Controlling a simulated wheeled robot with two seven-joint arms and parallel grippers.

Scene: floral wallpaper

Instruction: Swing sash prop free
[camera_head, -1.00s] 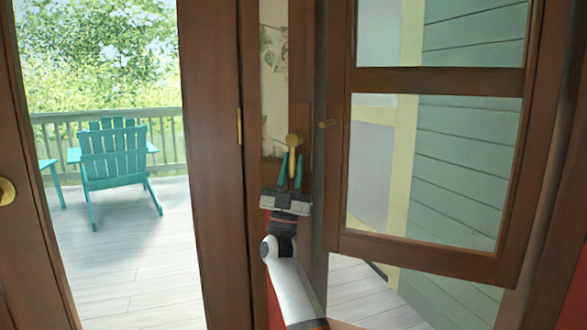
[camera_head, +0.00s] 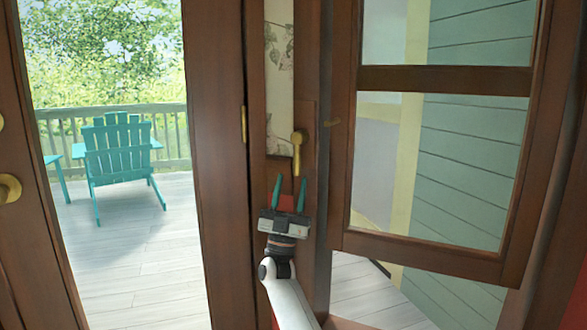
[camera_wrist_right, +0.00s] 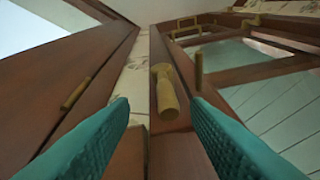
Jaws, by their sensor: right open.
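A brass lever, which looks like the sash prop (camera_head: 298,150), hangs straight down from its pivot on the wooden frame beside the window. It also shows in the right wrist view (camera_wrist_right: 168,95), ahead and between the fingers' lines. The sash (camera_head: 345,190) is swung open, and a small brass peg (camera_head: 332,123) stands on its near edge. My right gripper (camera_head: 289,190) is open and empty, with its teal fingers just below the prop's lower end and apart from it. My left gripper is not in view.
An open doorway at left shows a deck (camera_head: 135,250) with a teal chair (camera_head: 118,150). A door with a brass knob (camera_head: 8,188) edges the left side. A brass hinge (camera_head: 243,124) sits on the post between doorway and window.

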